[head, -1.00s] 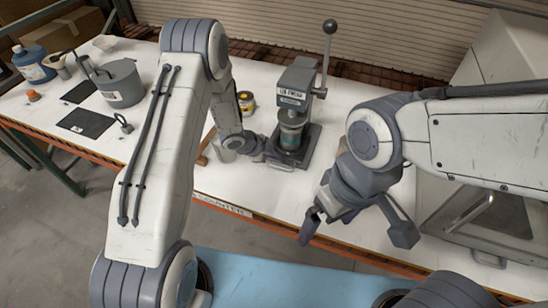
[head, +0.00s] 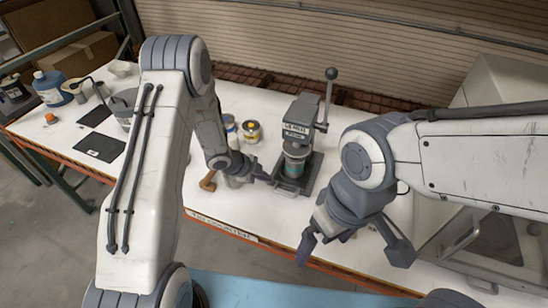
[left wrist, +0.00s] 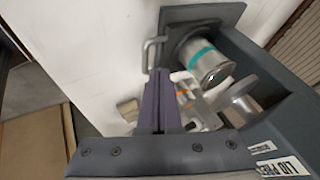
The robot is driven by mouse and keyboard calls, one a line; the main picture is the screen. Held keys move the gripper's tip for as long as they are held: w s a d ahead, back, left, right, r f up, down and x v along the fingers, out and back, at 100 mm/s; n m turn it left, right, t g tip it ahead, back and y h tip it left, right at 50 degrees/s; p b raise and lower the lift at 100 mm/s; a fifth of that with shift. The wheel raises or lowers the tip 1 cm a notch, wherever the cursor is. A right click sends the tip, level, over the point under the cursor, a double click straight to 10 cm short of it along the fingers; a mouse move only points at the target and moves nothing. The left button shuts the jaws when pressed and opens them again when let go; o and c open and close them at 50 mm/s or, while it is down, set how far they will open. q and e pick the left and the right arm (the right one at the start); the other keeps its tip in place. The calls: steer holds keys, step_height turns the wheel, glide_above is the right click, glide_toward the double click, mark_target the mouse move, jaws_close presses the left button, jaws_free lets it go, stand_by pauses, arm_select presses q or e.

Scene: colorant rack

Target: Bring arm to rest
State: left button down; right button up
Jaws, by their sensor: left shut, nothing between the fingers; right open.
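My left gripper (head: 262,177) is shut and empty in the head view, low beside the front left of the lid press. In the left wrist view its closed fingers (left wrist: 158,100) point toward the bench, with the press at the right. The lid press (head: 297,140) stands on the white bench with its lever up. A can with a teal band (head: 293,165) sits in the press; it also shows in the left wrist view (left wrist: 203,60). My right gripper (head: 345,235) is open and empty, over the bench's front edge at the right.
Small cans (head: 251,130) stand left of the press, with a brown-handled tool (head: 208,181) in front. Dark mats (head: 98,147), a grey pot (head: 124,106) and a blue bottle (head: 52,88) are at the left. A grey metal machine (head: 490,240) stands at the right.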

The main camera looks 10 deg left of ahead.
arm_select(q)
steer(key=shift+s, duration=0.1)
steer(key=s+d+r+n+y+b, duration=0.3)
steer(key=s+r+n+y+b, duration=0.25)
steer(key=r+b, duration=0.25)
steer(key=s+d+n+g+b, duration=0.1)
steer(key=s+n+g+b, duration=0.1)
steer(key=s, duration=1)
steer(key=s+d+r+n+g+b, duration=0.1)
steer(key=s+n+b, duration=0.3)
steer(key=s, duration=0.9)
steer(key=shift+s+d+r+n+g+h+b, duration=0.35)
steer(key=shift+d+g+b, duration=0.25)
steer(key=shift+g, duration=0.2)
